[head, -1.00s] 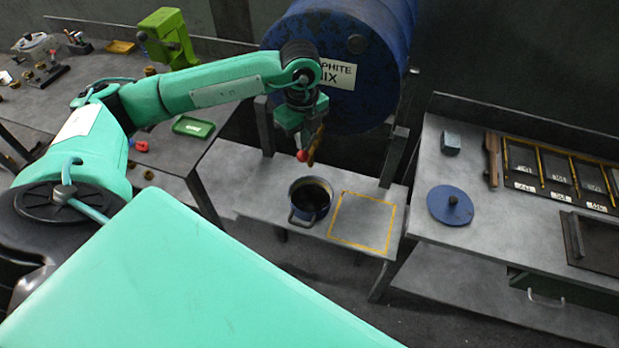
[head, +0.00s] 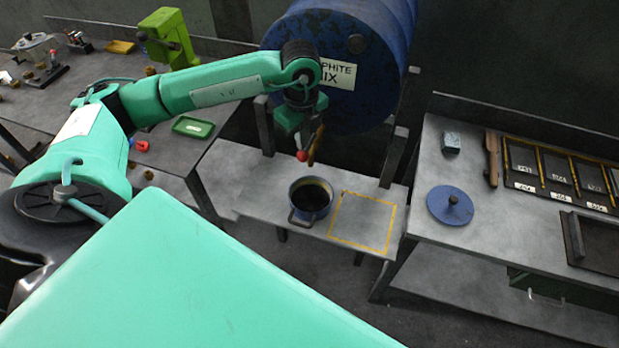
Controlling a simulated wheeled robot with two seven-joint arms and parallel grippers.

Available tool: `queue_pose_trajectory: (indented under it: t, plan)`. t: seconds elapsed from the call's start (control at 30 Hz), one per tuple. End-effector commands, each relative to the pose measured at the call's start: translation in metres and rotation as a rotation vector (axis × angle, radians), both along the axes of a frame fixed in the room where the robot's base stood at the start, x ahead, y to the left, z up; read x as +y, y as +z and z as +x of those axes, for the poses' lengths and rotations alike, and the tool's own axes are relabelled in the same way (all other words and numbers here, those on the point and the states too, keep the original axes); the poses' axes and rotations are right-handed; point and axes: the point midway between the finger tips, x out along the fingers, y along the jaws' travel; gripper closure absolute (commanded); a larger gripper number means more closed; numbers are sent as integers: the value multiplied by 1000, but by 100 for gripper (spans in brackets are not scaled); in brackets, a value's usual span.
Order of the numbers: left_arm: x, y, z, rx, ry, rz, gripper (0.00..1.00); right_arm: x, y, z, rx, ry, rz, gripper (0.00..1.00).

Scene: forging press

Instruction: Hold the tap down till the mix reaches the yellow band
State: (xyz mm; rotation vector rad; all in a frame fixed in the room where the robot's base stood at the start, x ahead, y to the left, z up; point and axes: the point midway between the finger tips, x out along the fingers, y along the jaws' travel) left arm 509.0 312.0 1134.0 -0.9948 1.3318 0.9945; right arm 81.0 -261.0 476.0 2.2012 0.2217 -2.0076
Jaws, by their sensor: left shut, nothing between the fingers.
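A blue drum (head: 375,60) with a white label lies on its side on a stand. Its brass tap (head: 316,146) with a red knob (head: 302,156) sticks out at the lower front. My left gripper (head: 301,142) is shut and empty, pointing down at the tap's red end; whether it touches is hard to tell. A blue pot (head: 310,199) stands on the bench below the tap, with dark mix inside. A yellowish ring shows on its inner wall; the exact level against it is too small to tell. My right gripper is out of view.
A yellow-outlined square (head: 362,222) on the low bench (head: 250,190) beside the pot is empty. On the right bench lie a blue lid (head: 450,205), a grey block (head: 451,143) and labelled trays (head: 556,172). A green press (head: 166,38) stands back left.

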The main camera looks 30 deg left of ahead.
Motion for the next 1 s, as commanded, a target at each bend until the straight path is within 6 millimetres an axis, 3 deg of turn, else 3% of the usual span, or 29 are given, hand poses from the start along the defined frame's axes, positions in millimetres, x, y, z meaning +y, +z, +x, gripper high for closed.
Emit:
queue_pose_trajectory:
  t: [0.37, 1.0]
  plan:
    - [0, -3, 0, 0, 0, 0, 100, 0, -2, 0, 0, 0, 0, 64]
    - [0, -29, 0, 1, 0, -1, 100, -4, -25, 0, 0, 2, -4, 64]
